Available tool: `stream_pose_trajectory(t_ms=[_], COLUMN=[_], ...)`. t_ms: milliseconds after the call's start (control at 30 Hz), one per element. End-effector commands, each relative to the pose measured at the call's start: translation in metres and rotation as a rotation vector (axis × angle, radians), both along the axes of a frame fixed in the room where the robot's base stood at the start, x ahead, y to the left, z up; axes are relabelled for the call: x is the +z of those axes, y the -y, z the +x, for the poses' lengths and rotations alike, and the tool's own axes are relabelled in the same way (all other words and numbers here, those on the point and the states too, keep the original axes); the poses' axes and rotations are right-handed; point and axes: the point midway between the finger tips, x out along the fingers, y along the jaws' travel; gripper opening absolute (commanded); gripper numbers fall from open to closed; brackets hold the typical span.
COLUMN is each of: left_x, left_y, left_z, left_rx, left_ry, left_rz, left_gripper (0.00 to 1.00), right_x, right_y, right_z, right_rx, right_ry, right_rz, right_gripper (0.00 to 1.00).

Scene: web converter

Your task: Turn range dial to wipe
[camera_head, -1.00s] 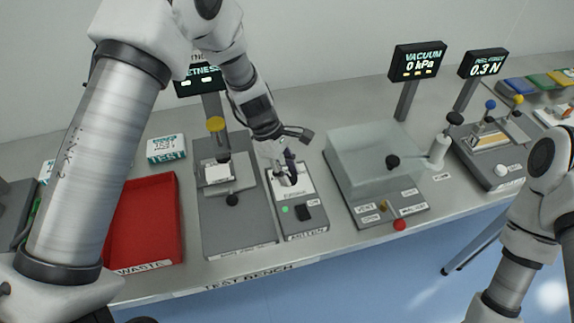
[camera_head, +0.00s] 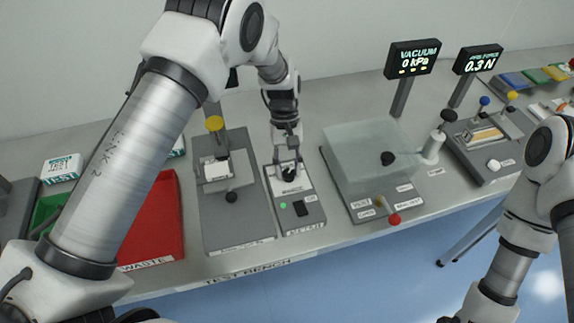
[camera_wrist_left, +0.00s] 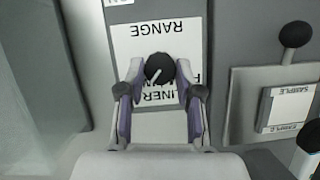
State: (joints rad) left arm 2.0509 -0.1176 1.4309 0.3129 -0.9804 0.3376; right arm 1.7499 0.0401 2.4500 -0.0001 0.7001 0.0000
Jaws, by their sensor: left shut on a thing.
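The range dial is a round black knob with a white pointer line; it shows in the left wrist view (camera_wrist_left: 160,68) on a white label plate (camera_wrist_left: 180,45) reading RANGE upside down. The pointer slants toward the lower left there, near the word LINER; the other words are partly hidden. The dial also shows small and dark in the head view (camera_head: 289,175) on the grey meter box (camera_head: 300,212). My left gripper (camera_head: 289,164) points down over it, its purple-lined fingers (camera_wrist_left: 160,78) shut on the dial from both sides. My right gripper is out of the head view; only its arm shows.
A grey wetness tester (camera_head: 235,220) stands close left of the box, with a red waste tray (camera_head: 160,225) beyond. A clear-lidded vacuum chamber (camera_head: 365,150) stands to the right. The bench's front edge (camera_head: 250,270) lies just before the box.

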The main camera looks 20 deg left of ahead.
Motion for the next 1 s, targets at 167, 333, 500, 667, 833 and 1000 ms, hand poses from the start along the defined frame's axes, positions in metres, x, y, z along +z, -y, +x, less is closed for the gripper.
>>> stream_pose_trajectory(t_ms=[167,333,500,667,833,1000], left_x=[-0.0028,-0.0027,-0.0026,-0.0025,-0.0024,-0.0023], left_y=[0.0018,0.0025,0.003,0.0033,0.0032,0.0032], left_z=[-0.0021,-0.0016,-0.0017,-0.0015,-0.0013,-0.0012], left_rx=[-0.14,-0.244,-0.31,-0.337,-0.346,-0.345], left_ry=[-0.008,-0.008,-0.008,-0.007,-0.006,-0.006], left_rz=[0.001,-0.001,-0.001,-0.001,-0.001,-0.002], left_gripper=[0.0,0.0,0.0,0.0,0.0,0.0], right_x=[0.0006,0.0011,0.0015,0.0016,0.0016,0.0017], right_y=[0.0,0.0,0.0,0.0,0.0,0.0], right_z=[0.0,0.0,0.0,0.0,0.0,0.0], right_rx=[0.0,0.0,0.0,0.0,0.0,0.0], right_ry=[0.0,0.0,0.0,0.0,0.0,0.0], right_rz=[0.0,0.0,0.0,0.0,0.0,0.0], right_gripper=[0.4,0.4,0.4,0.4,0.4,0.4])
